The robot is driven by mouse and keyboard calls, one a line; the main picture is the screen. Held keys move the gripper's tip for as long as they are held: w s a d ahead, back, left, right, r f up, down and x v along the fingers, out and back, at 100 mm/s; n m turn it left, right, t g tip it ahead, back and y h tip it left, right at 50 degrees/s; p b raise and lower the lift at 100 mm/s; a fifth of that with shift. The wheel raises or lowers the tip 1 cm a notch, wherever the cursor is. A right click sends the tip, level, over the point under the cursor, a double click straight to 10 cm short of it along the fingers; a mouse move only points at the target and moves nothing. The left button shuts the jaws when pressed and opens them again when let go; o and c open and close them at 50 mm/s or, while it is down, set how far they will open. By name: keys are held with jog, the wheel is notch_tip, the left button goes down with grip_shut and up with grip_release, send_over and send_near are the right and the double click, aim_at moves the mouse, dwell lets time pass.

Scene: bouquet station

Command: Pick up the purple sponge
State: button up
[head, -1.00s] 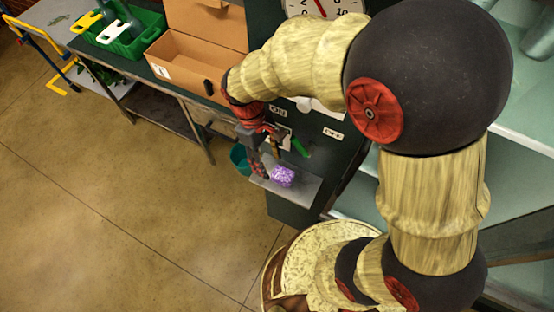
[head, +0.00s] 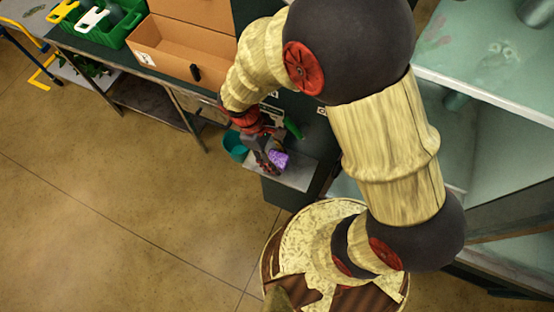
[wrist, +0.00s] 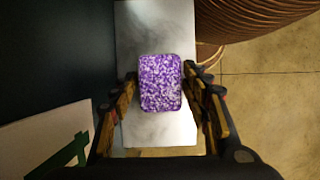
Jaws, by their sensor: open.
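The purple sponge (head: 279,159) sits on a small grey shelf (head: 298,177) on the side of a dark cabinet. In the wrist view the sponge (wrist: 160,83) is a speckled purple and white block on the pale shelf (wrist: 155,25). My gripper (head: 270,168) is at the shelf, close beside the sponge. In the wrist view my gripper (wrist: 160,92) is open, with one finger on each side of the sponge. Gaps show between the fingers and the sponge. Whether the fingers are at the sponge's height is hard to tell.
A teal bucket (head: 236,146) stands just left of the shelf. A green-handled tool (head: 293,128) hangs on the cabinet above it. An open cardboard box (head: 185,50) and a green crate (head: 118,27) are on the bench. The floor at left is clear.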

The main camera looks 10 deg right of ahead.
aim_at(276, 158)
jog(key=c, duration=0.3)
jog(key=c, duration=0.6)
jog(key=shift+r, duration=0.1)
jog(key=shift+s+a+r+p, duration=0.15)
jog(key=shift+r+p, duration=0.15)
jog(key=shift+r, duration=0.15)
notch_tip(276, 158, up, 6)
jog(key=shift+r+p, duration=0.25)
jog(key=shift+p, duration=0.55)
jog(key=shift+s+a+f+p, duration=0.1)
jog(key=shift+s+a+p, duration=0.1)
jog(key=shift+s+a, duration=2.1)
jog(key=shift+s+a+f+p, duration=0.1)
jog(key=shift+s+a+p, duration=0.15)
jog(key=shift+s+a, duration=2.1)
jog(key=shift+s+a+f+p, duration=0.15)
jog(key=shift+s+a, duration=1.25)
jog(key=shift+s, duration=1.75)
jog(key=shift+r, duration=0.1)
